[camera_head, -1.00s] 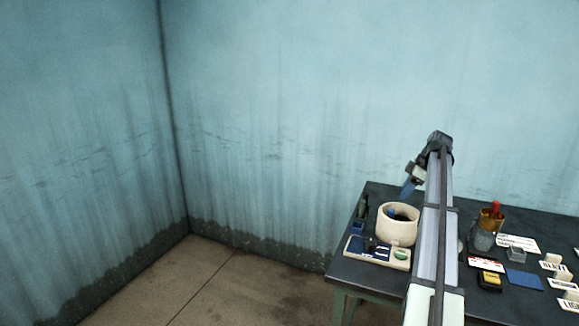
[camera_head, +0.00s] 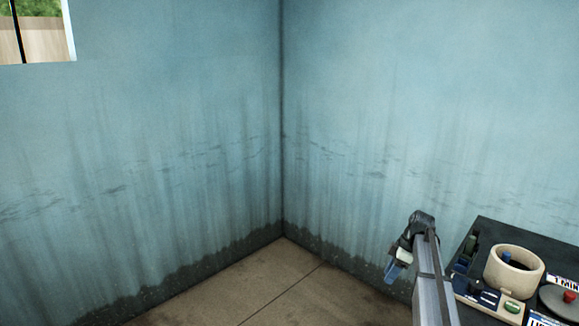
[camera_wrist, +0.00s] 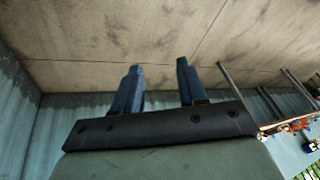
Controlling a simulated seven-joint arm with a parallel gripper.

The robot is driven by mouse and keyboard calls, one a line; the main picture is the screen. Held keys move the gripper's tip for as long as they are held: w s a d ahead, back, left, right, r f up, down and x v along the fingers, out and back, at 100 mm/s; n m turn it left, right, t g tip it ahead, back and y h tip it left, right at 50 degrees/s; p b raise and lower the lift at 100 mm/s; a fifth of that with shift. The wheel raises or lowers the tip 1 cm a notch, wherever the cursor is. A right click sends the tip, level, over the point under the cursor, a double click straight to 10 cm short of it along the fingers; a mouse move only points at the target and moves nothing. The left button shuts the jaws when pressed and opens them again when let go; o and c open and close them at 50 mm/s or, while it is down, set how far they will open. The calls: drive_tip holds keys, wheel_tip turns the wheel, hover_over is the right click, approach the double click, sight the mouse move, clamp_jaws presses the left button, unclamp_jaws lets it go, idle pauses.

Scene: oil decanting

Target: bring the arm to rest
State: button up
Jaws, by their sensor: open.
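My gripper (camera_wrist: 158,75) shows in the wrist view with its two blue fingers apart and nothing between them; bare floor lies behind them. In the head view my gripper (camera_head: 392,270) hangs at the end of my arm, left of the dark table (camera_head: 495,228) and clear of it. The fingers are small and partly hidden there.
On the table stand a cream pot (camera_head: 513,268) with something blue inside, a pale tray (camera_head: 490,298) with a green item, and a dark round lid-like disc (camera_head: 560,302) with a red knob. The floor (camera_head: 265,280) left of the table is clear. Walls meet in a corner.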

drive_tip(key=s+a+f+m+g+h, duration=0.1)
drive_tip(key=s+a+f+m, duration=0.1)
drive_tip(key=s+a+f, duration=0.6)
drive_tip(key=s+a+f+m+g, duration=0.1)
drive_tip(key=s+f+m, duration=0.2)
drive_tip(key=s+f, duration=0.7)
drive_tip(key=s+a+f+m+g+h, duration=0.15)
drive_tip(key=s+a+f, duration=0.3)
drive_tip(key=f, duration=0.85)
drive_tip(key=s+a+f+m+g, duration=0.1)
drive_tip(key=s+f, duration=0.3)
drive_tip(key=s, duration=0.6)
drive_tip(key=s+a+f+m+g+h, duration=0.1)
drive_tip(key=s+f+m, duration=0.3)
drive_tip(key=s, duration=0.6)
drive_tip(key=s+a+f+m+g+h, duration=0.1)
drive_tip(key=s+f, duration=0.3)
drive_tip(key=s, duration=0.7)
drive_tip(key=shift+a+m, duration=0.5)
drive_tip(key=shift+m, duration=0.35)
